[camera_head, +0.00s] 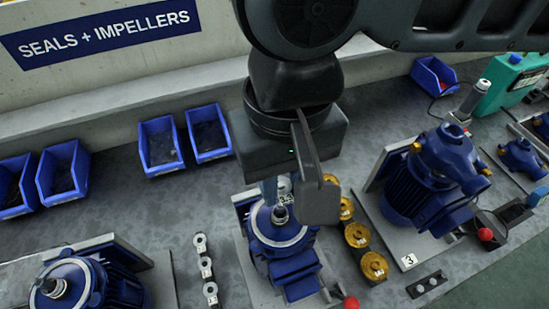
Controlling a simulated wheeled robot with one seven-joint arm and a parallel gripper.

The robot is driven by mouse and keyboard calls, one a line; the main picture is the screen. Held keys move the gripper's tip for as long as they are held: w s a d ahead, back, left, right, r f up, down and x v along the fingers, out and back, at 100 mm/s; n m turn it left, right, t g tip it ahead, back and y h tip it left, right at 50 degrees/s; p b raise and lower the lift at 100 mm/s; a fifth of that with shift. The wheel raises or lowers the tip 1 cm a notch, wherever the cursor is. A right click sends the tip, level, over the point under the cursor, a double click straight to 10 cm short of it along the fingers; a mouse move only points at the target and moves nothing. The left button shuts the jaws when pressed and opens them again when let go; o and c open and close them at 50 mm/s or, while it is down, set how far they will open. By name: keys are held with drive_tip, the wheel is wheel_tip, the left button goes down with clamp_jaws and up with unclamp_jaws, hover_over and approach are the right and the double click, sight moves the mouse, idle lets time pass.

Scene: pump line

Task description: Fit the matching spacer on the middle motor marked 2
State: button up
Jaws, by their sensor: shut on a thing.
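The middle motor (285,262) is blue, with a pale round face and a short upright shaft (279,214). Its number mark is not visible. My gripper (293,198) is directly above this shaft, pointing down. It is shut on a small grey spacer (284,187), partly hidden by the near finger. The spacer is over or at the top of the shaft; I cannot tell whether it touches. Several more pale ring-shaped pieces (205,264) with small tags lie in a row left of the motor.
Brass-coloured round parts (357,235) stand in a row right of the middle motor. A larger blue motor on a plate marked 3 (409,260) is at right, another blue motor (85,287) at lower left. Blue bins (161,147) line the back. A red knob (351,302) is near the front.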

sight(282, 218)
drive_tip(key=shift+f+b, duration=2.5)
drive_tip(key=shift+f, duration=0.75)
drive_tip(key=shift+s+r+p, duration=0.1)
drive_tip(key=shift+s+p, duration=0.05)
drive_tip(key=shift+p, duration=0.3)
drive_tip(key=o, duration=1.1)
drive_tip(key=shift+f, duration=0.2)
drive_tip(key=o, duration=0.5)
drive_tip(key=shift+o, duration=0.6)
drive_tip(key=shift+o, duration=0.6)
